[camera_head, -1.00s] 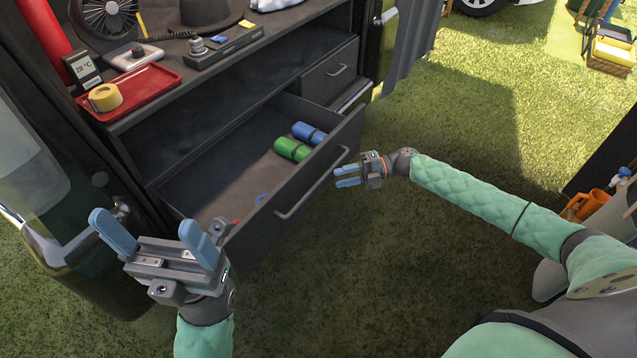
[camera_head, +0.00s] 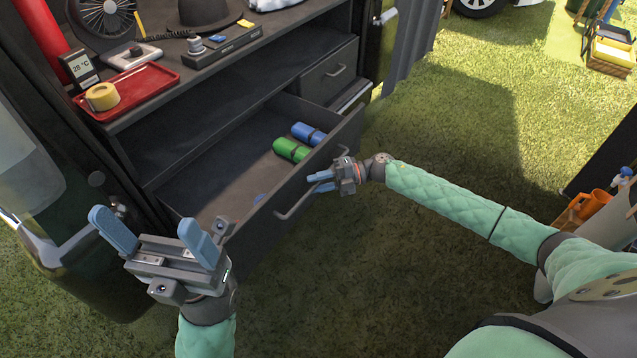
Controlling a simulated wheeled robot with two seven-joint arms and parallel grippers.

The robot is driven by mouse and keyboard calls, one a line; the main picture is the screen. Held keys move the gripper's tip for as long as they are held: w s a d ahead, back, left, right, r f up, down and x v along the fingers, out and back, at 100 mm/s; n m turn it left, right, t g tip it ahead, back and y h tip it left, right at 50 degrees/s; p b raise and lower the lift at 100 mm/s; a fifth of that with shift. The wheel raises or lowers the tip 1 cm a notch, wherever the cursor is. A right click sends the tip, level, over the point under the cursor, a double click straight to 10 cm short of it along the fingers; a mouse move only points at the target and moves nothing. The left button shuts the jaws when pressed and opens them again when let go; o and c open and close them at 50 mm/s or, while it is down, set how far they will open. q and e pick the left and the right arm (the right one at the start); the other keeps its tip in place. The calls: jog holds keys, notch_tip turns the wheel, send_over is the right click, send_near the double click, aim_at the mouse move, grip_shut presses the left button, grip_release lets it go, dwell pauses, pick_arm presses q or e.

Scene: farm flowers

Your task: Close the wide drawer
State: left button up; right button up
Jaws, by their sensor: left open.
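The wide drawer (camera_head: 255,240) is dark grey and pulled out below the open shelf. Its long bar handle (camera_head: 292,209) runs along the front face. My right gripper (camera_head: 322,182) is at the drawer's front, with its blue fingers over the middle of the handle in this view. I cannot tell whether the fingers touch the handle or how far apart they are. My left gripper (camera_head: 160,233) is open and empty, left of the drawer's near corner, with its fingers pointing up.
Inside the drawer lie a green cylinder (camera_head: 291,150) and a blue cylinder (camera_head: 308,133). A small closed drawer (camera_head: 328,76) sits behind to the right. A red tray (camera_head: 150,88) and a black hat (camera_head: 205,14) stand on top. Grass in front is clear.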

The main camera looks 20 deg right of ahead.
grip_shut()
jog(key=w+a+b, duration=0.1)
jog(key=w+a, duration=0.7)
jog(key=w, duration=0.3)
jog(key=w+a+b, duration=0.2)
jog(key=w+a, duration=0.7)
jog(key=w, duration=0.2)
jog(key=shift+w+a, duration=0.2)
jog(key=shift+a, duration=0.05)
jog(key=shift+o, duration=0.7)
grip_release()
jog(key=shift+w+a, duration=0.1)
jog(key=shift+a, duration=0.05)
